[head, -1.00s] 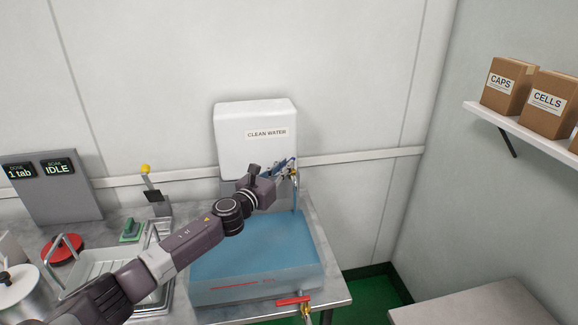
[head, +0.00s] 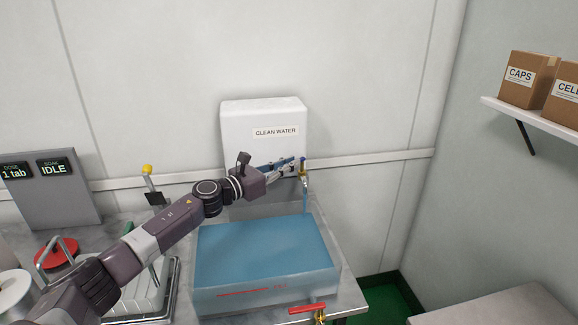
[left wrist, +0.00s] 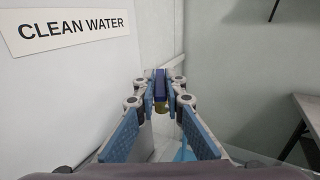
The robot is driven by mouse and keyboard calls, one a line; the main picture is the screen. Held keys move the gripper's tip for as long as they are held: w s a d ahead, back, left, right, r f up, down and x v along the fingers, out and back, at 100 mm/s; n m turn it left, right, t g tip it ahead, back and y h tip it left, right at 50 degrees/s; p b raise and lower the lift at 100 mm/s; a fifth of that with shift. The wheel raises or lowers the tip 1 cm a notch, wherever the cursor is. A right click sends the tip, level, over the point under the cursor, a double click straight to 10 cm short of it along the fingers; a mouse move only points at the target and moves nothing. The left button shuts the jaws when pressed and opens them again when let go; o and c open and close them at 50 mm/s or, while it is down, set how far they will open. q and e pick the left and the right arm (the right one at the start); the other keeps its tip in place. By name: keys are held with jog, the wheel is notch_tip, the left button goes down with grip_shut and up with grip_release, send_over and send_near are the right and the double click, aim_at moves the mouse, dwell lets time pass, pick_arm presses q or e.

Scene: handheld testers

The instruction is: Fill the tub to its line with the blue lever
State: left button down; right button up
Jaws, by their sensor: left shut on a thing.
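The tub (head: 212,299) stands on the counter, with blue-tinted water in it and a red line (head: 245,293) on its front wall. I cannot tell exactly how the water level sits against the line. A thin stream (head: 306,198) runs from the tap (head: 305,177) into the tub. My left gripper (head: 299,165) reaches to the tap below the white CLEAN WATER tank (head: 235,130). It is shut on the blue lever, which shows between its fingertips in the left wrist view (left wrist: 159,84). My right gripper is out of view.
A red-handled drain tap (head: 306,308) is at the tub's front. A drying rack (head: 140,297), a red lid (head: 68,252) and a display panel (head: 55,205) are at left. A shelf with boxes (head: 527,78) is on the right wall.

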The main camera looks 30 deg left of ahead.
pick_arm(q)
jog(key=shift+a+r, duration=0.1)
jog(key=shift+r, duration=0.05)
jog(key=c, duration=2)
grip_release()
jog(key=shift+s+a+f, duration=0.15)
jog(key=shift+s+f, duration=0.05)
jog(key=shift+s, duration=0.3)
jog(key=shift+v, duration=5.4)
jog(key=shift+r, duration=0.15)
jog(key=shift+c, duration=0.2)
